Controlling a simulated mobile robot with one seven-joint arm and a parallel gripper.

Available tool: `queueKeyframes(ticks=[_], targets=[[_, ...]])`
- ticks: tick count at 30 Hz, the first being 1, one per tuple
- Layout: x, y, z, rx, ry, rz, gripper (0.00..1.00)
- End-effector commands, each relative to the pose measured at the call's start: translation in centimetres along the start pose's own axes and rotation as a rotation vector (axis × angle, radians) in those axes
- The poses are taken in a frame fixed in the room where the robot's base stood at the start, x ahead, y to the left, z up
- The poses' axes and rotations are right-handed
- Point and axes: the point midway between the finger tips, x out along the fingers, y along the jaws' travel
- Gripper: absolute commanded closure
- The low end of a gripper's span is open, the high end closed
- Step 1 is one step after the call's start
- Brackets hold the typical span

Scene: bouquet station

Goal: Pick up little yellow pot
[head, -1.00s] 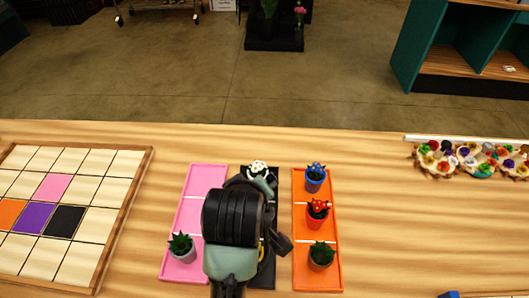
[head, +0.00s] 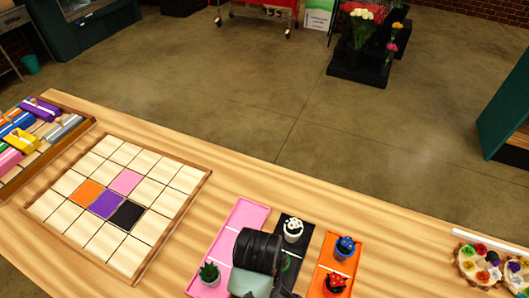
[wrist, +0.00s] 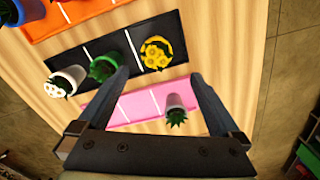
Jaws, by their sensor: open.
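The little yellow pot (wrist: 156,54) holds yellow flowers. It stands at one end of the black tray (wrist: 127,47) in the wrist view. In the head view my arm hides it. My gripper (wrist: 160,73) is open and empty, with its two fingers spread to either side of the yellow pot in the wrist view. I cannot tell how far above it they are. A green pot (wrist: 104,68) stands on the same tray close to the left fingertip. A white pot (wrist: 66,79) with white flowers is at the tray's other end and also shows in the head view (head: 293,231).
A pink tray (head: 247,215) with a grey potted plant (head: 209,273) lies left of the black tray. An orange tray (head: 335,253) with a blue pot (head: 344,247) and a red pot (head: 335,285) lies right. A grid board (head: 115,210) is further left.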

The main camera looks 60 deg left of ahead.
Motion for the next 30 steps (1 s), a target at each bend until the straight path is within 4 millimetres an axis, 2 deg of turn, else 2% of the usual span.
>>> queueKeyframes(ticks=[3,11,21,30], targets=[[1.7,0.0,0.0,0.000,-0.001,-0.001,0.00],[3.5,0.1,0.1,0.002,0.001,0.000,0.00],[7.6,0.5,0.5,0.001,0.002,0.001,0.00],[8.2,0.6,0.4,0.002,0.003,0.003,0.00]])
